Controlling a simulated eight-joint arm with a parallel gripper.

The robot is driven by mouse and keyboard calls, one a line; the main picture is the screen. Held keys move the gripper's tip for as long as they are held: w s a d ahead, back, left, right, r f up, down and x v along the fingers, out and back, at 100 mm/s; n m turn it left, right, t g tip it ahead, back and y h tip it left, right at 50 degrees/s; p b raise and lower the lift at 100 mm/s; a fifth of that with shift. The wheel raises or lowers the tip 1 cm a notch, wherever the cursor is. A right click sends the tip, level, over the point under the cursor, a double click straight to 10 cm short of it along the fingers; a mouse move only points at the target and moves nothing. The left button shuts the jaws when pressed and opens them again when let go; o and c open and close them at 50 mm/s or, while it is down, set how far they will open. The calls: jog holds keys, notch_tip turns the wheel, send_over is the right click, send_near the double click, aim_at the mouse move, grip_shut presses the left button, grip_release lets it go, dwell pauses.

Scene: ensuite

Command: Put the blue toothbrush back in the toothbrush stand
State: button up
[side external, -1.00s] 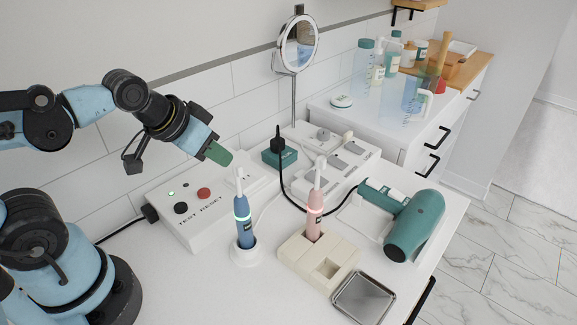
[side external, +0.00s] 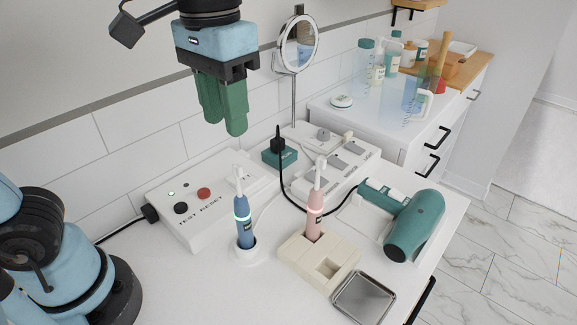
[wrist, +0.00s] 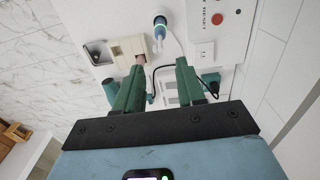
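The blue toothbrush (side external: 243,225) stands upright on a round white base (side external: 248,256), with a lit green ring. In the wrist view the blue toothbrush (wrist: 160,24) is near the top, beyond my fingers. The beige toothbrush stand (side external: 300,262) is to its right. It holds a pink toothbrush (side external: 313,215) upright in one opening, and a square opening at its front is empty. The stand (wrist: 126,46) also shows in the wrist view. My gripper (side external: 222,122) is high above the counter, pointing down. Its green fingers are apart, with nothing between them (wrist: 160,85).
A metal tray (side external: 363,297) lies beside the stand at the counter edge. A green hair dryer (side external: 412,225) lies at right. A test/reset box (side external: 205,198) and an outlet strip (side external: 335,165) with a black-cabled plug sit behind. The front-left counter is clear.

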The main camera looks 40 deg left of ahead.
aim_at(236, 164)
notch_tip(236, 164, down, 6)
jog(key=shift+d+f, duration=0.1)
jog(key=shift+f, duration=0.1)
jog(key=shift+w+f, duration=0.15)
jog(key=shift+f, duration=0.8)
jog(key=shift+w+f, duration=0.15)
jog(key=shift+f, duration=1.55)
grip_shut()
